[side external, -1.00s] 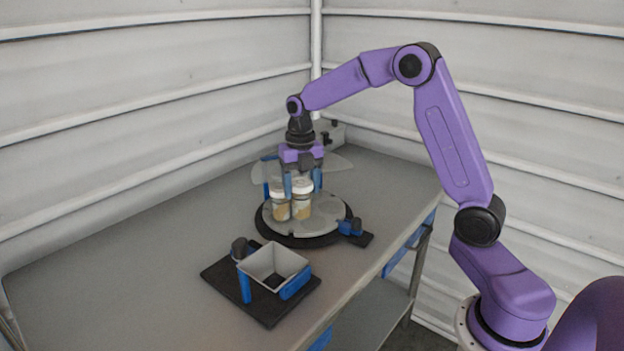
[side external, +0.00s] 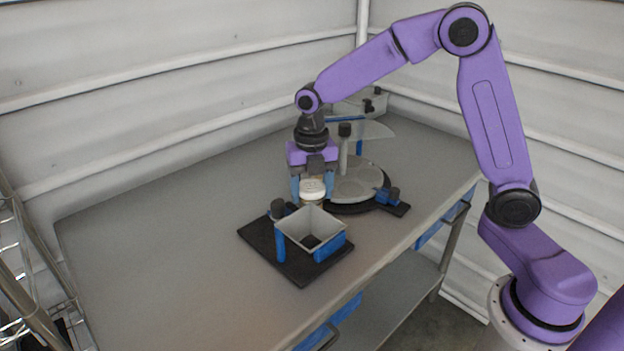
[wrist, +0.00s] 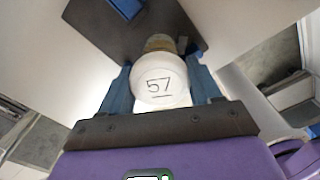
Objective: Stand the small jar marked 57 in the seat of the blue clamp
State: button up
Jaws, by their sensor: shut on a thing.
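The small jar marked 57 has a white lid with the number on top, clear in the wrist view (wrist: 160,82). In the side view the jar (side external: 312,189) hangs upright between the fingers of my gripper (side external: 312,186), which is shut on it. It is just behind the grey square hopper (side external: 300,222) and appears above the table. Blue parts stand at the hopper, a post (side external: 281,247) and a block (side external: 331,247), on a black base plate (side external: 303,270). I cannot tell which blue part is the clamp; its seat does not show clearly.
A grey turntable (side external: 362,183) on a black base is behind and right of my gripper, with a post and a clear shield (side external: 370,130). A blue piece (side external: 389,197) sits at its right edge. The table's left side (side external: 150,240) is clear.

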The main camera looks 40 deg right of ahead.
jog(key=shift+f, duration=2.55)
jog(key=shift+f, duration=0.3)
jog(key=o, duration=1)
jog(key=shift+c, duration=0.2)
jog(key=shift+r, duration=3.8)
